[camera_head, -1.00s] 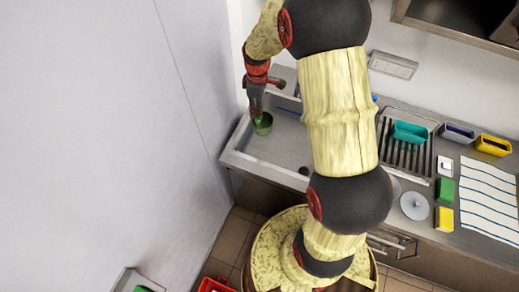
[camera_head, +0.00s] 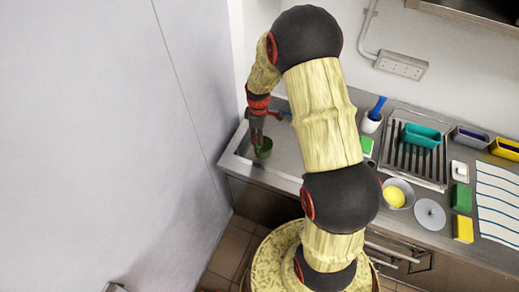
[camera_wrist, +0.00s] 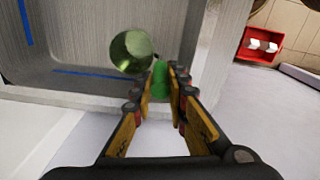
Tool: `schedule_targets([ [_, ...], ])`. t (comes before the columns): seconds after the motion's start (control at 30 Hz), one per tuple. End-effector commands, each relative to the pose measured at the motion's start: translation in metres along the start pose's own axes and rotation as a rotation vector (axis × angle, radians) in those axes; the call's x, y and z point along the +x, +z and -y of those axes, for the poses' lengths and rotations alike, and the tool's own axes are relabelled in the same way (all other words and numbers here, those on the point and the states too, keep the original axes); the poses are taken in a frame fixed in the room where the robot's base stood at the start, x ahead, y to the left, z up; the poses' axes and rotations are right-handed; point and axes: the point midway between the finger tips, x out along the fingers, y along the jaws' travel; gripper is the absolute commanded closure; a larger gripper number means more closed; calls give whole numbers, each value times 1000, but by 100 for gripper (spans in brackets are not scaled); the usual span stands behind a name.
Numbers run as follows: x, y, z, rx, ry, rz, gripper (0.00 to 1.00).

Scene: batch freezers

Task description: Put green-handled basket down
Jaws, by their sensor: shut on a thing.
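My gripper (camera_head: 257,134) points down over the left end of the sink. It is shut on the green handle (camera_wrist: 158,76) of a small round metal basket. The basket (camera_head: 264,148) looks like a greenish cup in the head view. In the wrist view the basket (camera_wrist: 132,50) hangs just beyond the fingertips (camera_wrist: 163,84), left of the handle, against the grey sink. I cannot tell whether its bottom touches the sink floor.
The sink (camera_head: 287,160) has grey walls and blue strips (camera_wrist: 90,73). To its right, the counter holds a bowl with yellow contents (camera_head: 394,194), a drain rack (camera_head: 408,170) and several coloured containers. A white wall (camera_head: 110,150) stands close on the left. A red crate (camera_wrist: 246,51) lies apart.

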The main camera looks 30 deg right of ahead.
Motion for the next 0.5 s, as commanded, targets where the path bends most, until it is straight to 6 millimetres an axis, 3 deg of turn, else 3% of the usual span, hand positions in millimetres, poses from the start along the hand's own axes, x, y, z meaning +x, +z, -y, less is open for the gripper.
schedule_targets([
  [0.5,55,0,0,0,0,0,100],
])
